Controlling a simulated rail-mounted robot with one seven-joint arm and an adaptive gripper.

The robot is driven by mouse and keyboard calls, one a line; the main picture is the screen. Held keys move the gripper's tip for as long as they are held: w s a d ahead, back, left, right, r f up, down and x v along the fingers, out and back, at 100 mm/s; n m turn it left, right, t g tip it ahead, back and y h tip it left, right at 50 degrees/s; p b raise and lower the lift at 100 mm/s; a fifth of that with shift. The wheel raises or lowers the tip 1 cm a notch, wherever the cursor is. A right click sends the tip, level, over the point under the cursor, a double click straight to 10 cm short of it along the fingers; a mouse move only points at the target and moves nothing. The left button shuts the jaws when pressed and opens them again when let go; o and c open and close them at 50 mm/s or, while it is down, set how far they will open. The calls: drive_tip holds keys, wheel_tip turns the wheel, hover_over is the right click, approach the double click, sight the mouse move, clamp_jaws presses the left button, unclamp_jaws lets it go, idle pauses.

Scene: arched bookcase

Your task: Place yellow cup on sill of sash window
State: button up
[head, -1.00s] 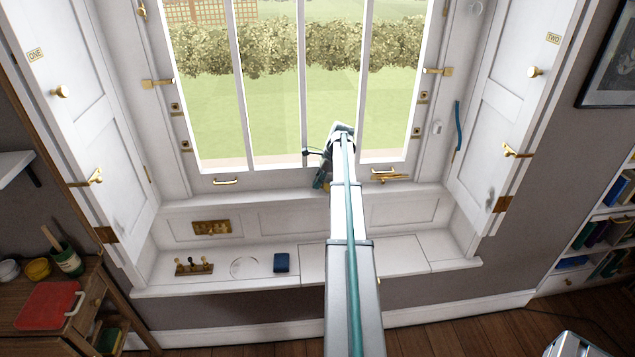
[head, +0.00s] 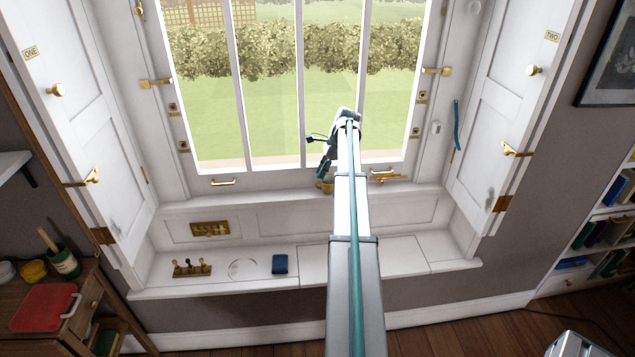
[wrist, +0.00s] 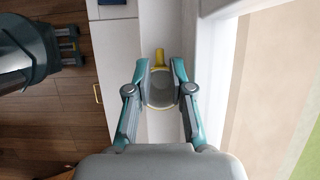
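The yellow cup (head: 324,187) shows low at the window, just at or above the sill (head: 280,200). In the wrist view the cup (wrist: 159,57) is seen from above, its yellow handle pointing away from my palm and its round grey opening between my fingers. My gripper (head: 322,172) points down at the cup in the head view. In the wrist view my gripper (wrist: 160,80) has one finger on each side of the cup, and they appear to press on it. I cannot tell whether the cup's base touches the sill. The sash window (head: 280,110) stands behind it.
A lower ledge carries a brass hook piece (head: 192,268) and a blue block (head: 280,264). Open shutters (head: 80,130) flank the window. The sill's left stretch is clear.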

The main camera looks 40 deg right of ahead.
drive_tip(key=v, duration=0.6)
drive_tip(key=a+f+n+g, duration=0.2)
drive_tip(key=a+f+n, duration=0.3)
drive_tip(key=a+f, duration=1.25)
drive_tip(key=s+a+f+n+g, duration=0.1)
drive_tip(key=s+a+f+n, duration=0.25)
drive_tip(key=a+f, duration=0.55)
drive_tip(key=s+a+f+n+g, duration=0.2)
drive_tip(key=s+a+f, duration=0.2)
drive_tip(key=a+f, duration=0.55)
drive_tip(key=s+a+f+n+g+h, duration=0.1)
drive_tip(key=s+a+f+n, duration=0.25)
drive_tip(key=s+a, duration=0.4)
drive_tip(key=s+a+f+n+g, duration=0.1)
drive_tip(key=s+a+f+n, duration=0.25)
drive_tip(key=s+a, duration=0.4)
drive_tip(key=s+a+f+n+g+h, duration=0.1)
drive_tip(key=s+a+n, duration=0.3)
drive_tip(key=s, duration=0.6)
drive_tip(key=s+a+f+n+g+h, duration=0.1)
drive_tip(key=s+a+f+n, duration=0.1)
drive_tip(key=s, duration=0.9)
drive_tip(key=shift+a+f+n+g+h+b, duration=0.3)
drive_tip(key=shift+a+n+b, duration=0.1)
drive_tip(key=shift+a+n, duration=0.65)
